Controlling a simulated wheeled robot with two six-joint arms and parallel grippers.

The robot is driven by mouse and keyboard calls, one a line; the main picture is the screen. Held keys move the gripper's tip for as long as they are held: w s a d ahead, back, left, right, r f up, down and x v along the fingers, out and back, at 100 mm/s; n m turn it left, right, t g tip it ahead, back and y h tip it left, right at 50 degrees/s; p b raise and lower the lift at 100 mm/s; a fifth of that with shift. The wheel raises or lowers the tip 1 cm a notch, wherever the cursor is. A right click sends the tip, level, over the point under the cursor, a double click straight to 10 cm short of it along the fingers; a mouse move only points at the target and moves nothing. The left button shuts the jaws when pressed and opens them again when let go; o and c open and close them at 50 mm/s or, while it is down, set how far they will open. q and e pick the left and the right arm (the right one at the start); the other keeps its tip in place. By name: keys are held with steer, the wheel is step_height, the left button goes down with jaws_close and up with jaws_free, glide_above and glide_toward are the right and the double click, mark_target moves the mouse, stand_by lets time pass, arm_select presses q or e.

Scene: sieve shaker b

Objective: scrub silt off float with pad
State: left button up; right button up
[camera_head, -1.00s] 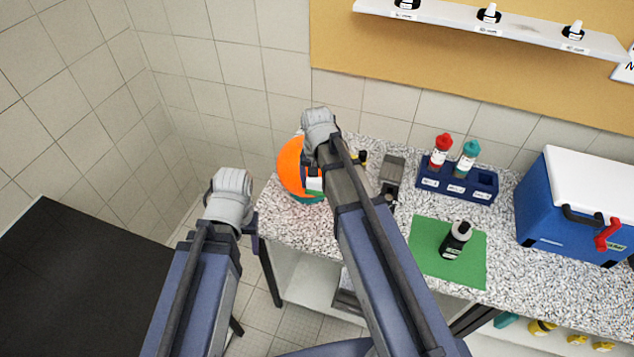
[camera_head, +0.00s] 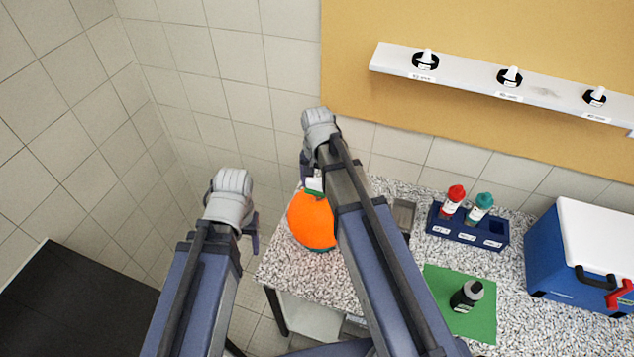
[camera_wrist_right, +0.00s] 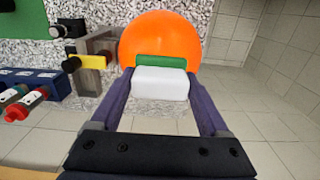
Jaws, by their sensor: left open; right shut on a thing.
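The float (camera_head: 312,222) is a bright orange ball at the left end of the speckled counter, partly behind my right forearm. In the right wrist view the float (camera_wrist_right: 160,36) lies straight ahead. My right gripper (camera_wrist_right: 160,85) is shut on the pad, a white block (camera_wrist_right: 160,84) with a green face (camera_wrist_right: 160,62) toward the float. In the head view the pad (camera_head: 314,184) shows at the float's upper edge; I cannot tell whether they touch. I see no clear silt on the visible orange. My left gripper (camera_head: 253,232) is open and empty, left of the counter.
Right of the float on the counter (camera_head: 285,265) are a grey fixture (camera_head: 404,213), a blue rack (camera_head: 468,231) with red and teal bottles, a green mat (camera_head: 480,320) with a dark bottle (camera_head: 467,296), and a blue cooler (camera_head: 570,250). A shelf (camera_head: 465,80) hangs behind.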

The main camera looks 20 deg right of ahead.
steer(key=shift+w+r, duration=0.1)
steer(key=shift+w, duration=0.1)
steer(key=shift+s, duration=0.1)
steer(key=shift+s, duration=0.1)
steer(key=shift+f+b, duration=0.9)
steer(key=shift+b, duration=0.05)
steer(key=b, duration=0.4)
glide_above(317, 206)
step_height(317, 206, down, 4)
steer(key=shift+f, duration=0.1)
steer(key=shift+f+b, duration=1)
steer(key=shift+b, duration=0.1)
steer(key=shift+w+d+r, duration=0.1)
steer(key=shift+w+d, duration=0.3)
steer(key=shift+w, duration=0.3)
steer(key=shift+w+d, duration=0.4)
steer(key=shift+w, duration=0.25)
steer(key=shift+w+d, duration=0.15)
